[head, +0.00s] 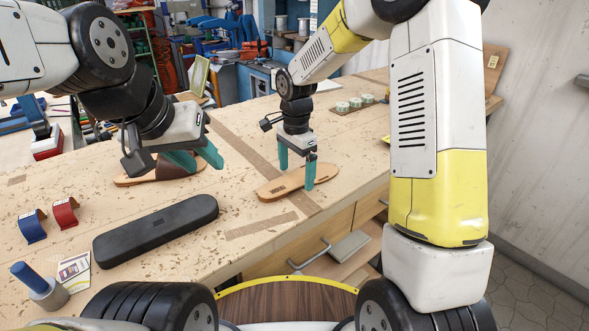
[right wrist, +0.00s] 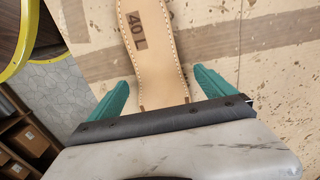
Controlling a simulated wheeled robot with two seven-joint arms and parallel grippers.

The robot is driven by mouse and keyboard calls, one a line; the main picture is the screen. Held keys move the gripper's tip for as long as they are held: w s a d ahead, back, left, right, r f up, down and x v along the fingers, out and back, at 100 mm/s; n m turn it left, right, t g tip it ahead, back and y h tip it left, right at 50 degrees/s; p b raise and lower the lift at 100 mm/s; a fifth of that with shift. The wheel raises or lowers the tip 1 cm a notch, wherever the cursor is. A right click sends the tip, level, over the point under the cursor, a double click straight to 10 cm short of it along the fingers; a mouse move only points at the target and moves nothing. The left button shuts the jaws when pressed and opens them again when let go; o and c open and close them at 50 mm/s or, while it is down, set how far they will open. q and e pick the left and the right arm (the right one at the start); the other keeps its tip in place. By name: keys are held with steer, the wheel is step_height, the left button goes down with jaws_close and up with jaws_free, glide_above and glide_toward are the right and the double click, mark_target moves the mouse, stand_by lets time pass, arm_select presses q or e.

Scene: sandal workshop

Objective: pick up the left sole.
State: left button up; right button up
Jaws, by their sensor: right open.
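A tan sole (head: 270,192) lies flat on the workbench, with stitching along its edge. In the right wrist view the sole (right wrist: 150,70) carries a dark stamp reading "40 L". My right gripper (head: 297,172) is open, pointing down, with one teal finger on each side of this sole. In the wrist view the gripper (right wrist: 160,80) spans the sole's width, with gaps at both sides. My left gripper (head: 203,163) is at a second sole (head: 128,181) with a dark brown piece (head: 170,170) on it; its fingers are apart, and partly hide the brown piece.
A black case (head: 155,230) lies at the front of the bench (head: 250,240). Blue (head: 31,226) and red (head: 65,213) strap pieces, a blue-handled tool (head: 40,285) and a card (head: 74,272) are at left. Pale green round items (head: 355,103) sit behind the right gripper.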

steer(key=shift+f, duration=0.4)
steer(key=c, duration=1.6)
steer(key=shift+o, duration=0.2)
steer(key=shift+r, duration=0.1)
